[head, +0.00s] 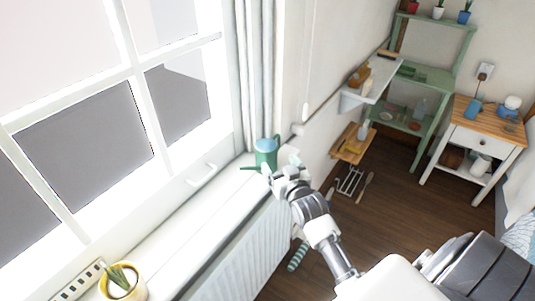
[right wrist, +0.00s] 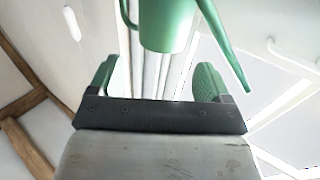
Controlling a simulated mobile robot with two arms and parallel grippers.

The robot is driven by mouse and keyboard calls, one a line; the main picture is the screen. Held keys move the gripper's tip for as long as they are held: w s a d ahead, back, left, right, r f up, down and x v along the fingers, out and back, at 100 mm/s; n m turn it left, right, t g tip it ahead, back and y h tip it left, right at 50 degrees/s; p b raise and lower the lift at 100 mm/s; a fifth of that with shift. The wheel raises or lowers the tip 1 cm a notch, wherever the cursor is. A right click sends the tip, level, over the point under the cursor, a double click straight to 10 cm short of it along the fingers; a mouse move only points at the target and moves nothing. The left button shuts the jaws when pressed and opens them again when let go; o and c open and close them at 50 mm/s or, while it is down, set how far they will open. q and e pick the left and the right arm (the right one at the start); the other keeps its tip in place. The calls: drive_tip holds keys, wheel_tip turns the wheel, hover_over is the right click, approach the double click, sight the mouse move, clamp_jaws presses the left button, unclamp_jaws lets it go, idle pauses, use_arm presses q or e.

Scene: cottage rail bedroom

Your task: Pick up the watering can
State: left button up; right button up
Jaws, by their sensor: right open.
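A green watering can (head: 266,154) stands on the white windowsill, near the curtain, with its spout pointing left. In the right wrist view the watering can (right wrist: 167,27) shows at the top, its body cut off by the frame edge and its spout slanting down right. My right gripper (head: 279,170) is just in front of the can and hides part of its lower right side. In the right wrist view its two green-padded fingers (right wrist: 158,80) are apart, with nothing between the tips; the can lies beyond them. My left gripper is not in view.
A radiator (head: 241,258) is below the sill. A wall shelf (head: 371,79), a green rack (head: 438,78) and a small wooden-topped table (head: 486,118) stand to the right. The sill between plant and can is clear.

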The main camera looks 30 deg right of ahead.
sight(271, 155)
drive_tip(key=shift+w+d, duration=0.2)
drive_tip(key=shift+w, duration=1.5)
drive_tip(key=shift+w+d+f+p, duration=0.1)
drive_tip(key=shift+w+f+p, duration=0.1)
drive_tip(key=shift+w, duration=0.55)
drive_tip(key=shift+w+d+f+p, duration=0.15)
drive_tip(key=shift+w+p, duration=0.1)
drive_tip(key=shift+w, duration=0.45)
drive_tip(key=shift+w+d+f+p, duration=0.1)
drive_tip(key=shift+w+p, duration=0.1)
drive_tip(key=shift+w, duration=0.55)
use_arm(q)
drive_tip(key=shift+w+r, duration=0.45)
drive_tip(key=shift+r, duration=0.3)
use_arm(e)
drive_tip(key=shift+r, duration=0.1)
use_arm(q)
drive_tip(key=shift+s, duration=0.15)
use_arm(e)
drive_tip(key=c, duration=0.8)
drive_tip(key=shift+r, duration=0.15)
